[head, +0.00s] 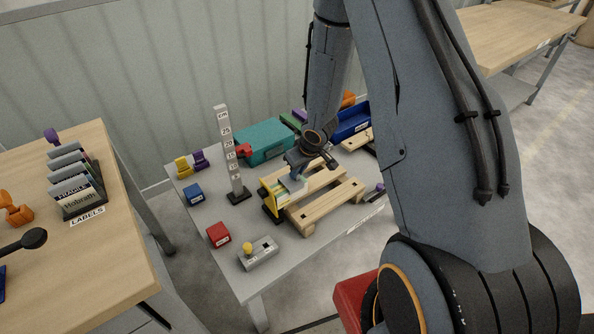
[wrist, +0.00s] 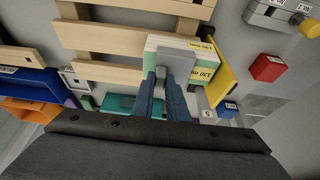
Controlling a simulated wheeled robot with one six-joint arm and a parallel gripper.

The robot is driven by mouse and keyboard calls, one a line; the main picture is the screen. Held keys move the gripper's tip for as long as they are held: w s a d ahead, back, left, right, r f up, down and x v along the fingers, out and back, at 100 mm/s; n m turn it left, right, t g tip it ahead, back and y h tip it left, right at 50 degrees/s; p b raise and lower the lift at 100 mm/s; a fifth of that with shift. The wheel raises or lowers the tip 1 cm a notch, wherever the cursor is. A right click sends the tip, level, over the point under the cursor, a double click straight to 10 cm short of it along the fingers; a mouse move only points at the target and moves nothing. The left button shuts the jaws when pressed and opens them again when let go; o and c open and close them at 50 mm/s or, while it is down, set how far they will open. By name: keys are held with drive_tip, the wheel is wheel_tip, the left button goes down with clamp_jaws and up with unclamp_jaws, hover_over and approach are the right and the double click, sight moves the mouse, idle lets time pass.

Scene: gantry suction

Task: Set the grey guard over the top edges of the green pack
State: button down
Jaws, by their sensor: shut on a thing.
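The green pack (wrist: 206,72), pale green and white with a yellow printed band, sits at one end of the wooden pallet; in the head view the pack (head: 291,189) is partly hidden under my gripper. My gripper (wrist: 166,84) points down at the pack and is shut on the grey guard (wrist: 176,58). The guard appears as a grey piece between and beyond the fingertips, at the pack's top. I cannot tell whether it rests on the pack or hangs just above it. In the head view my gripper (head: 298,174) hides most of the guard.
A yellow upright bracket (head: 271,202) stands beside the pack. The slatted pallet (head: 330,205) lies on the grey table. A height scale post (head: 229,150), teal case (head: 265,141), blue bin (head: 352,122), red block (head: 218,234), blue block (head: 193,194) and grey control box (head: 259,254) stand around.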

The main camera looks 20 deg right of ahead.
drive_tip(key=shift+f+b, duration=0.35)
drive_tip(key=shift+f, duration=0.1)
drive_tip(key=c, duration=1.7)
unclamp_jaws()
drive_tip(key=shift+o, duration=0.2)
drive_tip(key=shift+r, duration=0.1)
drive_tip(key=p+v, duration=0.2)
drive_tip(key=v, duration=0.5)
drive_tip(key=shift+s+r, duration=0.2)
drive_tip(key=shift+r, duration=0.1)
